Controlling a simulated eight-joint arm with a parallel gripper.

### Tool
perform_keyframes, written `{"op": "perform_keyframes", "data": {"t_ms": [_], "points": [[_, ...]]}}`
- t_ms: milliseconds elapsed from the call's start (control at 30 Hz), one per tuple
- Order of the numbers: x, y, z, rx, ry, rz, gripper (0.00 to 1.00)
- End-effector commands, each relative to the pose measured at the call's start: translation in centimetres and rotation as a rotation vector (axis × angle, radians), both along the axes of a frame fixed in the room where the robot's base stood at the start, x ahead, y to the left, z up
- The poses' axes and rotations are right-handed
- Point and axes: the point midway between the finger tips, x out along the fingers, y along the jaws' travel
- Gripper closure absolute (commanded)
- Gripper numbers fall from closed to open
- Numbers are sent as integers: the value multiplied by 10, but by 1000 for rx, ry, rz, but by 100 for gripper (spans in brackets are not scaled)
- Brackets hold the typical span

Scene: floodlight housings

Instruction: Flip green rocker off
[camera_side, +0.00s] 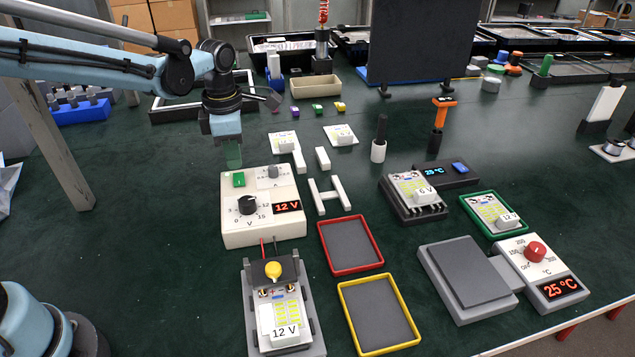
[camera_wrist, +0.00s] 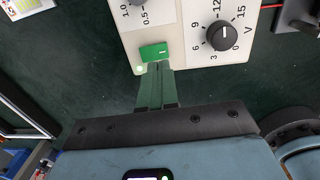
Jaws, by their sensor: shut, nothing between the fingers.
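The green rocker (camera_side: 238,179) sits at the top left corner of a cream power supply box (camera_side: 262,225). The box's red display (camera_side: 287,207) reads 12 V. In the wrist view the rocker (camera_wrist: 154,51) looks slightly tilted, with a small pale round spot beside its lower left corner. My gripper (camera_side: 233,165) has greenish fingers pointing down. They are shut and empty, just behind the rocker in the side view. In the wrist view the fingertips (camera_wrist: 158,66) lie right at the rocker's near edge; I cannot tell whether they touch it.
A black voltage knob (camera_side: 247,204) and a grey knob (camera_side: 273,171) are on the same box. A fixture (camera_side: 310,325) with a yellow knob and a 12 V module stands in front. Red (camera_side: 378,267) and yellow (camera_side: 347,312) trays lie to the right. The table left of the box is clear.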

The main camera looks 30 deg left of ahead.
Motion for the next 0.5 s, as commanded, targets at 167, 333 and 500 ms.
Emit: {"op": "perform_keyframes", "data": {"t_ms": [167, 333, 500], "points": [[-3, -3, 35, 0, 0, -1, 100], [-6, -6, 65, 0, 0, 0, 100], [-7, -8, 86, 0, 0, 0, 100]]}}
